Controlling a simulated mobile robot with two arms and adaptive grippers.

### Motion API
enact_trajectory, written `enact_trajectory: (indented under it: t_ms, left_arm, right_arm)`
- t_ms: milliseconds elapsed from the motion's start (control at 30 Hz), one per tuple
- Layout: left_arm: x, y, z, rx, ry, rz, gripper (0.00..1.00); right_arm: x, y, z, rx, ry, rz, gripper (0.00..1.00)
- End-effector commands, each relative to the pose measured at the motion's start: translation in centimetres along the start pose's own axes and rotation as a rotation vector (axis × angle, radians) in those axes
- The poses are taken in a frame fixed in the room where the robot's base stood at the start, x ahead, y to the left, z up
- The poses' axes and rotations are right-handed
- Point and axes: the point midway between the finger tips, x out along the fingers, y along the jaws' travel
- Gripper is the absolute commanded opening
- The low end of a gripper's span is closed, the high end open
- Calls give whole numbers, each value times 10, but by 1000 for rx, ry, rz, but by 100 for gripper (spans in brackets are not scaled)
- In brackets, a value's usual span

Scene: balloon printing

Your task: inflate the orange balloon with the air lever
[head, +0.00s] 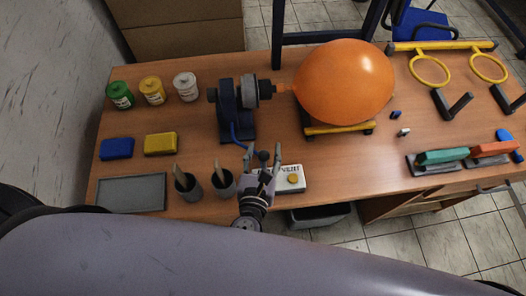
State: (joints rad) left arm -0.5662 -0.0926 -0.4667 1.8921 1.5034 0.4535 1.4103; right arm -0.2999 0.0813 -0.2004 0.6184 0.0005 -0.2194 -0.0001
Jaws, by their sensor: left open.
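The orange balloon (345,82) is large and round. Its neck points left to the nozzle of the dark blue air pump (236,108), and it sits above a low stand with a yellow bar (340,129). My left gripper (262,153) is open at the table's front, below the pump. A dark round knob (263,156), which looks like the air lever's end, shows between its fingertips; I cannot tell whether they touch it. My right gripper is not in view.
A white box with a yellow button (292,179) stands right of the gripper, and dark cups (188,187) stand left of it. Paint bottles (152,91) are at the back left. Yellow rings (430,71) and stamps (442,157) are at the right.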

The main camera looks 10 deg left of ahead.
Motion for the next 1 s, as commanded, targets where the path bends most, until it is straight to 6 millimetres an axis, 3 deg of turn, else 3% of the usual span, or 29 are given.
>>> enact_trajectory:
  t_ms: [600, 1000]
  left_arm:
    - [-108, 0, -1, 2, 3, -1, 46]
    - [-118, 0, -1, 1, 1, 1, 46]
  right_arm:
    - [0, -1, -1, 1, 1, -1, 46]
    - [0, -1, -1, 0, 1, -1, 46]
